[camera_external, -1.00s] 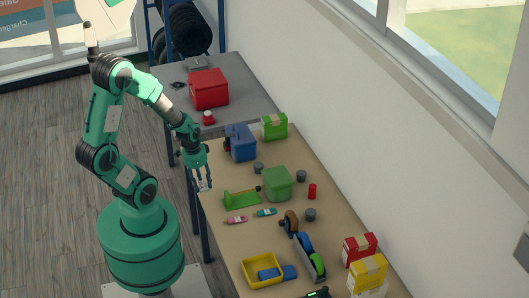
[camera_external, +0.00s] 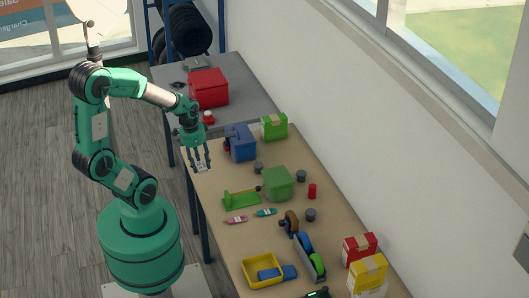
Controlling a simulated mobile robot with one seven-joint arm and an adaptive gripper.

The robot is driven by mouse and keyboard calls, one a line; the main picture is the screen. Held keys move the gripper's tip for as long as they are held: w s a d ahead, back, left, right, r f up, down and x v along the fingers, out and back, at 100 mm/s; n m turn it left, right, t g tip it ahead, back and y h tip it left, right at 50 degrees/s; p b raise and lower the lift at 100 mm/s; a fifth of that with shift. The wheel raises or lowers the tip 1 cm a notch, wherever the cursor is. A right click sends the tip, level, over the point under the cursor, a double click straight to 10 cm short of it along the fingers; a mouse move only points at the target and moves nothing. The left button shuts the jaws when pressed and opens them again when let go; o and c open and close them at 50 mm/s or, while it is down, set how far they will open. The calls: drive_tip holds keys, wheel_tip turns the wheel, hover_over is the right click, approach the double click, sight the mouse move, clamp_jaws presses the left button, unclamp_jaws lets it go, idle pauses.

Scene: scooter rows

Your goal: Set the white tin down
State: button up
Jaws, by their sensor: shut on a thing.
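My gripper (camera_external: 201,163) hangs pointing down over the far left corner of the wooden table (camera_external: 228,222). It is shut on the white tin (camera_external: 202,168), which is small and partly hidden between the fingers. I cannot tell how high the tin is above the tabletop.
A blue box (camera_external: 242,144) stands right of my gripper. A green holder (camera_external: 241,200), a green box (camera_external: 278,184) and pens lie nearer. A grey table (camera_external: 238,98) with a red box (camera_external: 208,88) adjoins behind. Bare tabletop shows just right of the tin.

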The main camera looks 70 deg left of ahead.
drive_tip(key=w+a+r, duration=0.2)
drive_tip(key=w+a, duration=0.1)
drive_tip(key=w, duration=0.4)
drive_tip(key=w+a+r, duration=0.2)
drive_tip(key=w+a, duration=0.2)
drive_tip(key=w, duration=0.3)
drive_tip(key=p, duration=0.2)
hover_over(284, 153)
wheel_tip(284, 153, down, 9)
drive_tip(key=shift+r, duration=0.15)
drive_tip(key=shift+a+f, duration=0.1)
drive_tip(key=shift+f, duration=0.3)
drive_tip(key=shift+f+b, duration=0.3)
drive_tip(key=shift+f, duration=2.2)
drive_tip(key=shift+f+b, duration=0.45)
drive_tip(key=shift+f, duration=2.05)
